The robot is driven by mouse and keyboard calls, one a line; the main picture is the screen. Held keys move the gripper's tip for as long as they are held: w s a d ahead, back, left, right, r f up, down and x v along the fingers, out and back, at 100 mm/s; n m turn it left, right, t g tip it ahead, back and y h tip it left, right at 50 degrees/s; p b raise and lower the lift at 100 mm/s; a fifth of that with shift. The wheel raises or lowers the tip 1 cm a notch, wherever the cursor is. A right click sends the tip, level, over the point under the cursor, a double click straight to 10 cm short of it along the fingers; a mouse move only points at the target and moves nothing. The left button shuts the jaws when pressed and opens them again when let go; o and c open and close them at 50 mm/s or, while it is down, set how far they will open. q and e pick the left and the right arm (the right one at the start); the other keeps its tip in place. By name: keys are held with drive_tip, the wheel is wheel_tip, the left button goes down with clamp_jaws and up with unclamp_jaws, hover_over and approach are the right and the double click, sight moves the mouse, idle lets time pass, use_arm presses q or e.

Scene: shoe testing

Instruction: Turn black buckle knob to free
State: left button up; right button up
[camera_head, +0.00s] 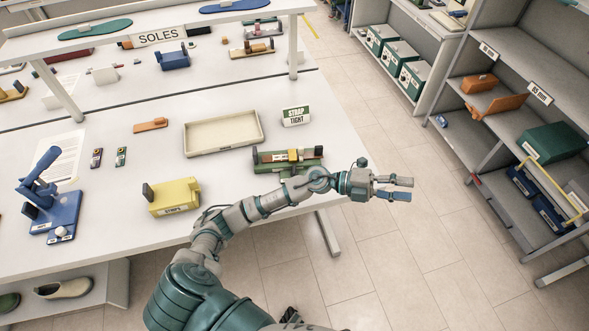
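A green fixture (268,167) stands near the right front edge of the white table, with a brown strap (277,157) and a yellow block (294,156) on it. The fixture has dark upright ends; I cannot tell which part is the black buckle knob. A small sign (296,116) behind it reads "STRAP TIGHT". My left gripper (402,188) is past the table's right edge, over the floor, right of the fixture. Its fingers are apart and empty. My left forearm passes in front of the fixture and hides part of its front right. My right gripper is not in view.
A beige tray (223,149) lies left of the fixture. A yellow block-shaped fixture (173,197) and a blue press (51,207) stand farther left. A raised shelf (158,33) spans the back. Grey shelving (504,130) stands right, across open floor.

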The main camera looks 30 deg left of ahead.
use_arm(q)
wheel_tip(320, 180, down, 3)
drive_tip(key=m+g+y, duration=0.3)
drive_tip(key=g, duration=0.1)
drive_tip(key=n+g+y, duration=0.2)
drive_tip(key=n+y, duration=0.1)
drive_tip(key=y, duration=1.3)
approach(294, 170)
drive_tip(key=f, duration=0.9)
drive_tip(key=shift+w+d+f, duration=0.1)
drive_tip(key=shift+w+f, duration=0.1)
drive_tip(key=shift+f, duration=0.2)
clamp_jaws()
